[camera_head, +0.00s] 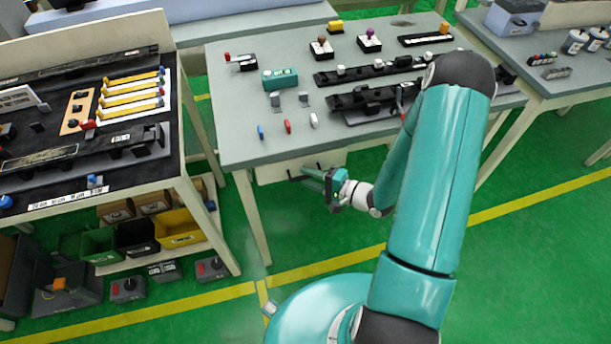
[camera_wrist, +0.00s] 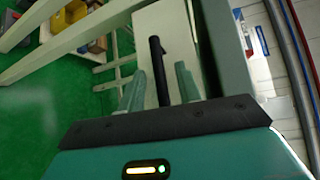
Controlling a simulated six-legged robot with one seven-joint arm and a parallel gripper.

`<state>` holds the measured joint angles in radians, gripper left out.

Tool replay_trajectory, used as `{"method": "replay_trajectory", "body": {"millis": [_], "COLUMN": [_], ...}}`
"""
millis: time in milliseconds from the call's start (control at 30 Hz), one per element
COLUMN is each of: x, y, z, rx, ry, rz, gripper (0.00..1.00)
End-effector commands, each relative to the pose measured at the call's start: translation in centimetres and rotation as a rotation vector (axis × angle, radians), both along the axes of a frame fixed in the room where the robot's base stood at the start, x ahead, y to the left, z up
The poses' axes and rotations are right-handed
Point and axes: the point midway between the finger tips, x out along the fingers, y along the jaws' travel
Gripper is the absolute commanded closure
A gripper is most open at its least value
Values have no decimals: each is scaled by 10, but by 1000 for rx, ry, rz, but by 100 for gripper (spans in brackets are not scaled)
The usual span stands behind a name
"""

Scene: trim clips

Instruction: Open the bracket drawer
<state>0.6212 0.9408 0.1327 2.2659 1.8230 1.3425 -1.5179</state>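The bracket drawer (camera_head: 268,174) is a pale cream front under the edge of the middle grey worktable (camera_head: 232,140). It also shows in the wrist view (camera_wrist: 172,25), with a black bar handle (camera_wrist: 156,62) running along it. My gripper (camera_head: 308,178) is at the drawer front, below the table edge. In the wrist view, its two green fingers (camera_wrist: 160,88) are apart, with the handle between them and a visible gap on each side. The drawer appears closed. Part of its front is hidden by my gripper in the head view.
The middle table holds clips, black trim strips and a teal box (camera_head: 280,79). Its front leg (camera_head: 251,217) stands left of my gripper. A side bench (camera_head: 150,172) with bins beneath is on the left. Green floor (camera_head: 340,235) in front of the drawer is clear.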

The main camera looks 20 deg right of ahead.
Motion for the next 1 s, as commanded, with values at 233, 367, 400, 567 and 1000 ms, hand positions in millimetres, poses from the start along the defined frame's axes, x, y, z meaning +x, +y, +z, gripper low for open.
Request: {"method": "replay_trajectory", "body": {"millis": [233, 367, 400, 567, 1000], "x": [11, 11, 11, 11, 10], "y": [13, 13, 13, 13, 13], "z": [-2, -2, -2, -2, -2], "rx": [2, 1, 1, 1, 1], "ry": [0, 0, 0, 0, 1], "rz": [1, 0, 0, 0, 0], "gripper": [66, 66, 66, 91, 100]}}
